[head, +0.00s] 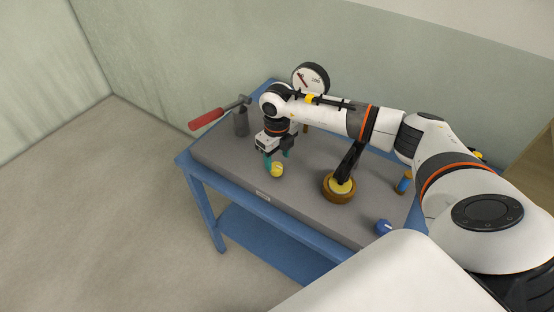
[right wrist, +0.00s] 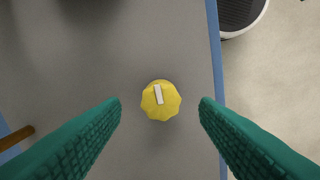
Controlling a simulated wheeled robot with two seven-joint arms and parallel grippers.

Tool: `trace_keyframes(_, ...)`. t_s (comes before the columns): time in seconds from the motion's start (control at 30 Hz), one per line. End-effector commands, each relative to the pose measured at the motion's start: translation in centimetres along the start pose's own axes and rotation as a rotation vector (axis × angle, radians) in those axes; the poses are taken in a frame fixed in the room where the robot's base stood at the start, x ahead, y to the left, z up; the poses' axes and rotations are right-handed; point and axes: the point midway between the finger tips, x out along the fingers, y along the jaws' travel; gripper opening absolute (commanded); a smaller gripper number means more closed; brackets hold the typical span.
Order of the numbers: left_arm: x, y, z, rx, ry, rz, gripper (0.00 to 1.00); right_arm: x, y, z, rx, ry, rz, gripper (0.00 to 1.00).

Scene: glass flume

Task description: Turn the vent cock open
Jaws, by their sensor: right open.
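A yellow fluted knob (head: 277,170) stands near the front edge of the grey bench top, below my right gripper. I take it for the vent cock, though no label shows. In the right wrist view the knob (right wrist: 161,104) has a white pointer bar running almost straight up the picture, tilted slightly left. My right gripper (head: 278,155) points down with its teal fingers apart and empty. In the right wrist view the knob lies between the two fingers, with a clear gap on each side. My left gripper is out of view.
The blue-framed bench (head: 262,197) also carries a red-handled lever (head: 207,119) on a grey post, a round dial gauge (head: 311,78), a brass-rimmed round fitting (head: 338,192) with a black lever, and a blue knob (head: 383,227). The bench top around the yellow knob is clear.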

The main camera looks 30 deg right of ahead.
Motion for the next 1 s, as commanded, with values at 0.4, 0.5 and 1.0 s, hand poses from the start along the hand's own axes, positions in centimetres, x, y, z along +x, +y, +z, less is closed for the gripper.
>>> trace_keyframes(0.4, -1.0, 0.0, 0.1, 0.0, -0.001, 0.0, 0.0, 3.5, 0.0, 0.0, -0.001, 0.0, -0.001, 0.56)
trace_keyframes(0.5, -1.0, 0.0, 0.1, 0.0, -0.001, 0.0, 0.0, 3.5, 0.0, 0.0, -0.001, 0.001, -0.001, 0.56)
trace_keyframes(1.0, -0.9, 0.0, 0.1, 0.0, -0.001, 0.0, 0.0, 3.5, 0.0, 0.0, -0.004, 0.001, -0.001, 0.12)
